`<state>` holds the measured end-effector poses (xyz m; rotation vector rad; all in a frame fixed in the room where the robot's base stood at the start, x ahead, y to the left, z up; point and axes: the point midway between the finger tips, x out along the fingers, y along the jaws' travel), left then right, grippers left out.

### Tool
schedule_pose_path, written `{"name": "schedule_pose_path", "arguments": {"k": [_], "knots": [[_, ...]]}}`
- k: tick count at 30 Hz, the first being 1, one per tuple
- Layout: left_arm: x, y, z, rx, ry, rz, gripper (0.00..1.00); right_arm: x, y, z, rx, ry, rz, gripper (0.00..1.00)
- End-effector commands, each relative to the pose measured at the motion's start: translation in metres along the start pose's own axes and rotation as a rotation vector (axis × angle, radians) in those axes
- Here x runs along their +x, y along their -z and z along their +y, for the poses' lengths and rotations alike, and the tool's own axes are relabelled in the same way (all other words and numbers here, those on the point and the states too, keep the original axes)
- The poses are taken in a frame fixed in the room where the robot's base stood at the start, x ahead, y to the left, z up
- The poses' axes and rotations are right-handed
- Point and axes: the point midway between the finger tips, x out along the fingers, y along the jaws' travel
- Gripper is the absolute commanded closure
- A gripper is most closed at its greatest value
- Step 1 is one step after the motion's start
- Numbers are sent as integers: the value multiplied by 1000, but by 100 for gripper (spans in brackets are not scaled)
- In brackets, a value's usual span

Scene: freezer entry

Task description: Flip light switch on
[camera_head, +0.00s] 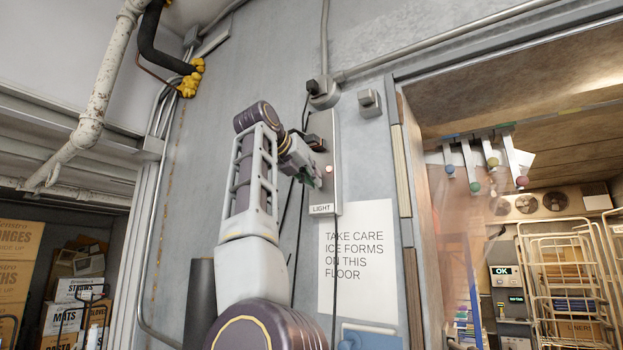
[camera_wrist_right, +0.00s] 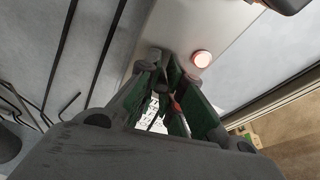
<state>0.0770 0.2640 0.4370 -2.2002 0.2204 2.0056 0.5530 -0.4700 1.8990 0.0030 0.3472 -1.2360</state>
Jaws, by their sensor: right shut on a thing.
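The light switch panel (camera_head: 332,190) is a tall grey plate on the wall with a "LIGHT" label (camera_head: 321,209) at its bottom. A round indicator (camera_head: 328,169) on it glows pale red; the indicator also shows in the wrist view (camera_wrist_right: 202,58). My right gripper (camera_head: 314,176) is at the panel's left side, just left of the indicator. In the wrist view its green-padded fingers (camera_wrist_right: 166,85) are closed in against the panel, around the switch lever, which the fingers mostly hide. A thin reddish part shows between them. My left gripper is not in view.
Conduit and a small grey box (camera_head: 369,103) are above and right of the panel. Cables hang beside it. A paper sign (camera_head: 357,258) is below. To the right, a doorway with strip-curtain hooks (camera_head: 487,160) leads to a wire rack (camera_head: 569,280). Boxes (camera_head: 70,315) stand at left.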

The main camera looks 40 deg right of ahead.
Motion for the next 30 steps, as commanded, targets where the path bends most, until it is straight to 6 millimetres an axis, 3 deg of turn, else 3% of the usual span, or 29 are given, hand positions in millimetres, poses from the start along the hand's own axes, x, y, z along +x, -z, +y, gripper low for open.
{"name": "schedule_pose_path", "arguments": {"k": [13, 14, 19, 30], "knots": [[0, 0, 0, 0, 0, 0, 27, -2, -2, -1, 2, -4, 6, 100], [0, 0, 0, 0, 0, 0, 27, -2, -2, -1, 2, -4, 6, 88], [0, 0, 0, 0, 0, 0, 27, -2, -2, -1, 2, -3, 7, 66], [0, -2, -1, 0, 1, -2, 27, -2, -1, -1, 1, -3, 10, 66]]}}
